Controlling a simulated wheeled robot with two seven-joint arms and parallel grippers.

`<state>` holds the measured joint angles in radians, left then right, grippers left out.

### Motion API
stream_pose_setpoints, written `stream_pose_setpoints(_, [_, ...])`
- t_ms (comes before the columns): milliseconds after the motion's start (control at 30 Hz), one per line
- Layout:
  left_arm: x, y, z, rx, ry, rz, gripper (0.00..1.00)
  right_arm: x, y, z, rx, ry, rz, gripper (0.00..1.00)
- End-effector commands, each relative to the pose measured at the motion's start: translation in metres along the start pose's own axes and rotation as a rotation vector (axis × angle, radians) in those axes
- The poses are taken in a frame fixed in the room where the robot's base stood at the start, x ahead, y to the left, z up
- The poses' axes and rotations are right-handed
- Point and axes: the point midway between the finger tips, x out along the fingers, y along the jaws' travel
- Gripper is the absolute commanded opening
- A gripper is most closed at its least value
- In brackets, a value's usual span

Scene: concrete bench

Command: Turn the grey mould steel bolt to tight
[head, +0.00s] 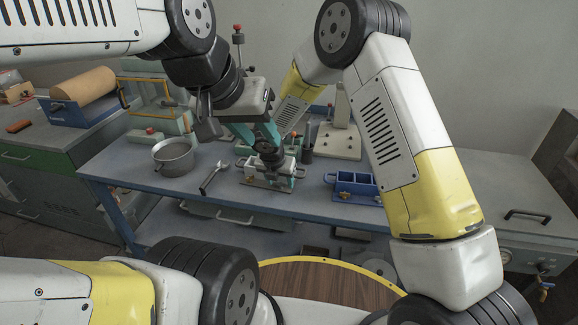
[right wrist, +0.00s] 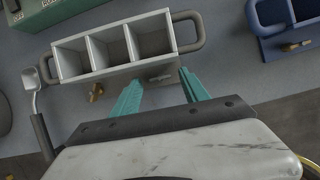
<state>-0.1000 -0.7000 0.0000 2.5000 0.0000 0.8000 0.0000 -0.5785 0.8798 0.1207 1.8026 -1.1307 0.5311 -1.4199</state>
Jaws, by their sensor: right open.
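The grey mould (right wrist: 118,48), a three-compartment box with a loop handle at each end, sits on the bench. In the head view the grey mould (head: 268,183) is partly covered by my arms. Its small brass-coloured bolt (right wrist: 96,91) shows on the near side, left of my right gripper. My right gripper (right wrist: 160,78) is open and empty, its teal fingers apart at the mould's near side in the picture; they do not touch the bolt. My left gripper (head: 257,140) is above the mould area in the head view; its fingertips are not clear against what lies behind.
A blue mould (head: 355,184) with its own bolt stands to the right. My arms crowd together over the grey mould.

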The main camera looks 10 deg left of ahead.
Motion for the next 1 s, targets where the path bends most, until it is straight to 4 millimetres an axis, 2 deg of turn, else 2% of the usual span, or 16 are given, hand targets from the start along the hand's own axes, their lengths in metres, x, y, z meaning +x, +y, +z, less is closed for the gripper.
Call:
stream_pose_setpoints(200, [0.0000, 0.0000, 0.0000, 0.000, 0.000, 0.000, 0.36, 0.0002, -0.0001, 0.0003, 0.001, 0.000, 0.000, 0.53])
stream_pose_setpoints(467, [0.0000, 0.0000, 0.0000, 0.000, 0.000, 0.000, 0.36, 0.0001, -0.0003, 0.0003, 0.002, 0.000, 0.000, 0.02])
stream_pose_setpoints(600, [0.0000, 0.0000, 0.0000, 0.000, 0.000, 0.000, 0.36, 0.0001, 0.0004, 0.0003, 0.019, 0.000, -0.007, 0.00])
stream_pose_setpoints(833, [0.0000, 0.0000, 0.0000, 0.000, 0.000, 0.000, 0.36, 0.0004, 0.0028, 0.0009, 0.230, -0.001, -0.095, 0.00])
stream_pose_setpoints(1000, [0.0000, 0.0000, 0.0000, 0.000, 0.000, 0.000, 0.36, 0.0001, 0.0022, 0.0009, 0.248, 0.000, -0.102, 0.00])
